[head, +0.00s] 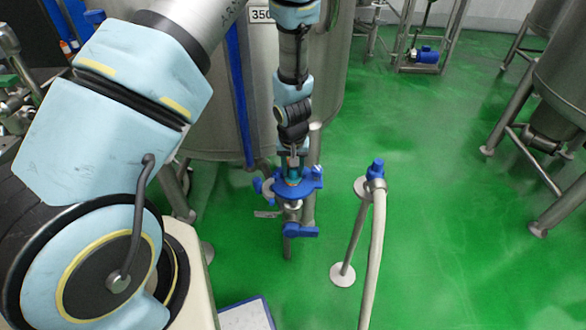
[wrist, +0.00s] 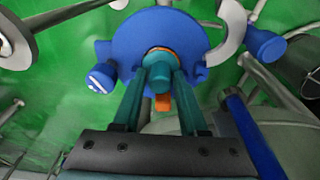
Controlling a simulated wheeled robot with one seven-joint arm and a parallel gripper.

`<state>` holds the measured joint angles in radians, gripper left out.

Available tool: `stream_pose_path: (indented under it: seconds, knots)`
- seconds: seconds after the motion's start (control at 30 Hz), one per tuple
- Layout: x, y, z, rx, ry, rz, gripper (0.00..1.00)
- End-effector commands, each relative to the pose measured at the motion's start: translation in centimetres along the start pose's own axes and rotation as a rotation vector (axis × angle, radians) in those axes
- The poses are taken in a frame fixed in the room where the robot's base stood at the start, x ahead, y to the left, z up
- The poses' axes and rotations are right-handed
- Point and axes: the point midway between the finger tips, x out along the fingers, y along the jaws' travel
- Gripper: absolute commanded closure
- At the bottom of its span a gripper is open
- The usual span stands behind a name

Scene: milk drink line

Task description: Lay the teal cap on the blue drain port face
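The blue drain port face (head: 313,186) is a flat blue disc with clamps at its sides, in the middle of the head view. It fills the upper middle of the wrist view (wrist: 127,38). The teal cap (head: 292,178) is over the disc's middle, directly below my gripper (head: 294,155). In the wrist view the teal cap (wrist: 160,52) shows an orange edge, and my gripper's (wrist: 163,72) two teal fingers close in on it. The fingertips hide part of the cap. I cannot tell whether the cap touches the face.
A blue valve handle (head: 301,231) sits below the port. A steel tank (head: 340,70) stands behind it. A hose (head: 375,250) on a stand with a blue fitting (head: 376,168) is to the right. Green floor (head: 450,220) is open further right.

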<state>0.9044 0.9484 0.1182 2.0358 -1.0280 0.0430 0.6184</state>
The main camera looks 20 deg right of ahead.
Motion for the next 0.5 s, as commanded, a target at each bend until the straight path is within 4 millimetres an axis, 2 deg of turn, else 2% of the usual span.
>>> stream_pose_path:
  seconds: [0.03,0.13,0.37,0.5]
  knots:
    - [-0.03,0.00,-0.01,0.000,0.000,0.000,0.51]
    - [-0.03,0.00,-0.01,0.000,0.000,0.000,0.41]
    - [-0.03,0.00,-0.01,0.000,0.000,0.000,0.41]
    - [-0.67,0.04,-0.10,0.001,0.001,0.000,0.41]
